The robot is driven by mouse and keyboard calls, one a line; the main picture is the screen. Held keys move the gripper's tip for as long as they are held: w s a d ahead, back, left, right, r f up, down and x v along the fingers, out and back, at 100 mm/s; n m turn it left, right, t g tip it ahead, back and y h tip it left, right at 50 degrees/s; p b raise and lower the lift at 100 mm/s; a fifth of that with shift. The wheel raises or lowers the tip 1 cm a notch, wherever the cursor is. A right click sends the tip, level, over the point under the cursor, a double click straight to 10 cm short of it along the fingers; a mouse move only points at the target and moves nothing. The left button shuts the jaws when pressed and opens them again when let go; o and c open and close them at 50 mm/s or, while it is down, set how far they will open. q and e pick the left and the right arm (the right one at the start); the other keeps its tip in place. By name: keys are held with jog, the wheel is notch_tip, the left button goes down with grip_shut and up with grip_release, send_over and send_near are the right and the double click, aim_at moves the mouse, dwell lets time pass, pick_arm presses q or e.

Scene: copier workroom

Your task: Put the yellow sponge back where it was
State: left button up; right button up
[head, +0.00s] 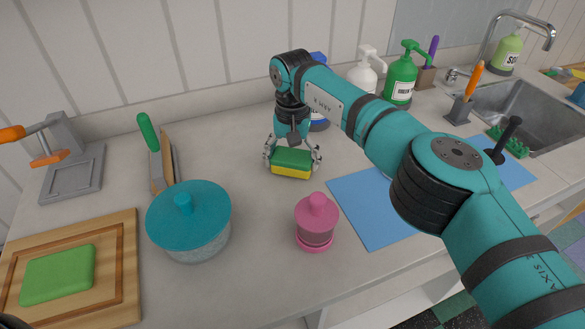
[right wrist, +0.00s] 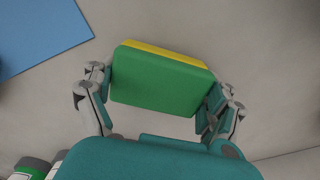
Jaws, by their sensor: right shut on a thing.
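The yellow sponge (head: 291,170) has a green top layer and a yellow lower layer. My right gripper (head: 292,158) is shut on it, with one finger at each short end. In the right wrist view the sponge (right wrist: 160,80) sits between the fingers, green face toward the camera and a yellow edge showing. It is over the bare grey counter in the middle of the head view; I cannot tell whether it touches the counter. My left gripper is not clearly in view.
A teal-lidded pot (head: 190,222) and a pink container (head: 316,222) stand in front. A blue mat (head: 370,212) lies to the right. A cutting board (head: 122,255) with a green block (head: 58,274) is at left. Bottles (head: 402,80) and the sink (head: 530,105) are behind at right.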

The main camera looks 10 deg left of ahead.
jog(key=shift+f, duration=0.3)
jog(key=o, duration=0.9)
jog(key=shift+o, duration=0.2)
notch_tip(320, 180, up, 8)
jog(key=shift+f, duration=0.2)
jog(key=shift+f, duration=0.1)
